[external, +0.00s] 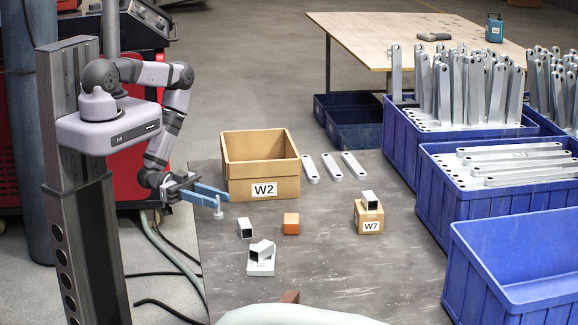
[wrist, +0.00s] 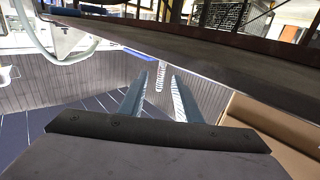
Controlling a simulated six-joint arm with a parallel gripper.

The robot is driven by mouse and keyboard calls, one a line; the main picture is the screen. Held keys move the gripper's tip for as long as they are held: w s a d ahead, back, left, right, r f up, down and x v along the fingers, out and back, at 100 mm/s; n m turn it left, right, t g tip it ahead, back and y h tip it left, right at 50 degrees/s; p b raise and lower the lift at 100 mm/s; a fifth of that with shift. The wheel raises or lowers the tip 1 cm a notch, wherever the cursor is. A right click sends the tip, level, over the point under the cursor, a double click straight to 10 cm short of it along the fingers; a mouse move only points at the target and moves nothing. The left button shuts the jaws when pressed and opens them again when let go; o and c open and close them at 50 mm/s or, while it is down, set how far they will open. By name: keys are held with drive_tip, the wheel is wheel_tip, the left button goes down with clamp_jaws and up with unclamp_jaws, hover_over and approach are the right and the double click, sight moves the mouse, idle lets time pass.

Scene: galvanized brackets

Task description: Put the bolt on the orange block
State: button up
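The small pale-grey bolt (external: 218,210) stands upright with its wider end down, near the left edge of the table. My gripper (external: 221,203) reaches in low from the left with its two blue fingers apart, one on each side of the bolt. In the wrist view the bolt (wrist: 160,75) shows between the fingertips (wrist: 161,80), with a gap visible on both sides. The upper part of the bolt is partly hidden by the fingers in the external view. The orange block (external: 291,223) sits on the table to the right of my gripper, with its top bare.
The W2 box (external: 264,189) stands just behind my fingers. A short square tube (external: 245,228), a white block with a tube on it (external: 261,266) and the W7 box (external: 369,217) stand around the orange block. Three flat brackets (external: 331,167) lie behind; blue crates (external: 468,204) line the right.

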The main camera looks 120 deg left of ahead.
drive_tip(key=shift+w, duration=0.15)
drive_tip(key=shift+w+d+r+p, duration=0.1)
drive_tip(key=shift+w+p, duration=0.75)
drive_tip(key=shift+w, duration=1.7)
clamp_jaws()
